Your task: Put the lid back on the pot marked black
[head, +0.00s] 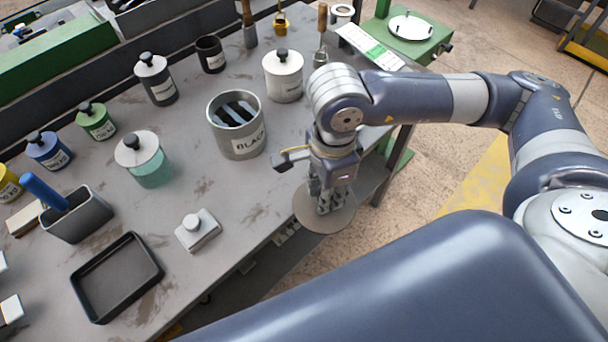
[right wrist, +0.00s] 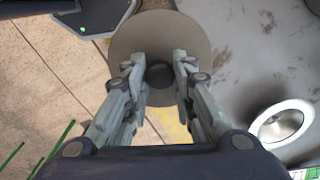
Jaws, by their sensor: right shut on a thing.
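The pot marked BLACK (head: 249,147) is a grey metal can standing upright and uncovered on the bench in the head view. Dark strips show inside its open mouth. My right gripper (head: 329,192) is shut on the black knob of a flat, round grey-brown lid (head: 343,218). It holds the lid to the right of and below the pot in the head view, by the bench's edge. In the right wrist view the fingers (right wrist: 160,72) close on the knob from both sides, and the lid (right wrist: 160,27) lies behind them. My left gripper is not in view.
A white lidded pot (head: 284,86) stands close behind the BLACK pot, and a teal jar (head: 150,168) stands to its left. A small white knobbed block (head: 198,230) and a black tray (head: 118,278) lie nearer. Bare bench surface lies between the BLACK pot and the block.

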